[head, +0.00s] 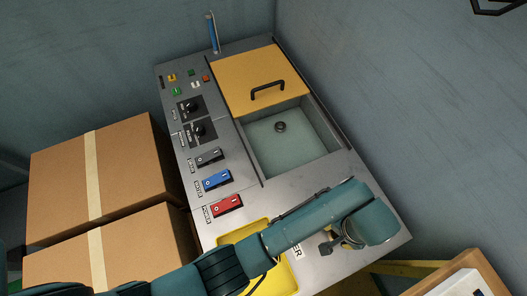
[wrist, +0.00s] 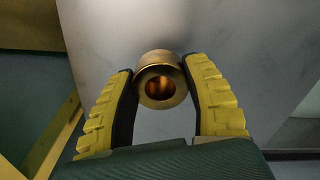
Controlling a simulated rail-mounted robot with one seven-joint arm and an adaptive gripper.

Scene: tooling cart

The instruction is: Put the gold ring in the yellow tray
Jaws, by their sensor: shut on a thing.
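The gold ring (wrist: 164,92) is between the yellow-padded fingers of my gripper (wrist: 160,85) in the wrist view. My gripper is shut on it, with a pad touching each side, and the ring's opening faces the camera. Grey metal surface shows behind the ring. In the head view my gripper (head: 330,246) is at the cart's near right corner, mostly hidden by my wrist; the ring cannot be made out there. The yellow tray (head: 227,237) is at the near edge of the cart, left of my gripper, partly covered by my arm.
A recessed bin (head: 290,145) has a yellow sliding lid (head: 258,75) with a black handle. Red (head: 227,204), blue (head: 217,179) and dark switches and knobs line the panel's left. Cardboard boxes (head: 130,165) stand left. A wooden-framed item (head: 465,275) is at lower right.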

